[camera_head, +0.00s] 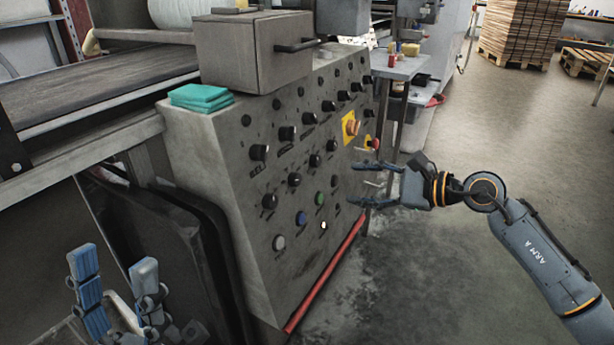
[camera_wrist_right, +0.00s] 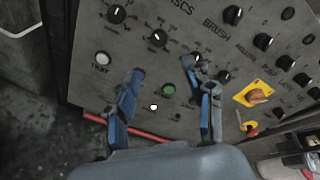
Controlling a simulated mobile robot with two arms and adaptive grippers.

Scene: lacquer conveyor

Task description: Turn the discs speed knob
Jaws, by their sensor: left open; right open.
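The grey control panel (camera_head: 225,160) carries rows of black knobs; its labels are too small to read in the head view. In the right wrist view a DISCS label shows at the top edge, above a black knob (camera_wrist_right: 158,38). I cannot tell which knob is the discs speed knob. My right gripper (camera_head: 358,184) is open and empty at the panel's right side; in the wrist view its fingers (camera_wrist_right: 162,74) spread in front of the lower buttons and partly cover a knob (camera_wrist_right: 197,62). I cannot tell whether they touch the panel. My left gripper (camera_head: 115,272) is open and empty, low at the left.
A green button (camera_wrist_right: 169,90) and a white TEST button (camera_wrist_right: 103,58) sit low on the panel. Teal cloths (camera_head: 201,97) and a metal box (camera_head: 240,50) lie on top. Open floor (camera_head: 470,110) lies right.

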